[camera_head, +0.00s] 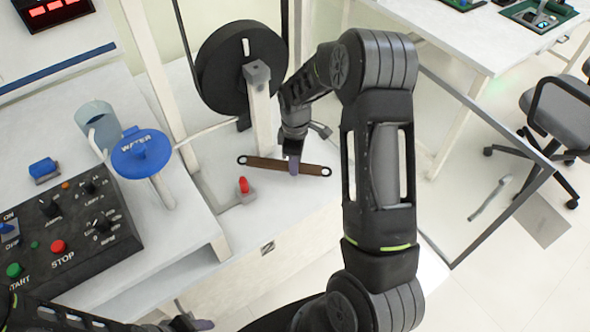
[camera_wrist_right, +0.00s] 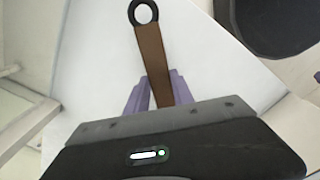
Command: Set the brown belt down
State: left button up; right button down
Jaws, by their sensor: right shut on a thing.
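The brown belt (camera_head: 258,163) is a flat brown strip with a black ring at each end. My right gripper (camera_head: 294,166) is shut on it near its middle, from above, over the white bench top (camera_head: 312,212). I cannot tell whether the belt touches the bench. In the right wrist view the belt (camera_wrist_right: 152,60) runs up from between the purple fingertips (camera_wrist_right: 155,97), its near part hidden by the gripper. Part of my left gripper (camera_head: 193,323) shows at the bottom edge; its jaws are unclear.
A large black wheel (camera_head: 222,75) and a grey-topped post (camera_head: 261,110) stand behind the belt. A small red-topped switch (camera_head: 244,187) is left of it.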

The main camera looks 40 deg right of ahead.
jog(key=shift+f, duration=0.1)
jog(key=shift+f, duration=1.75)
jog(key=shift+f, duration=0.2)
jog(key=c, duration=1.1)
grip_release()
jog(key=shift+r, duration=0.15)
notch_tip(320, 180, up, 12)
jog(key=shift+r, duration=0.1)
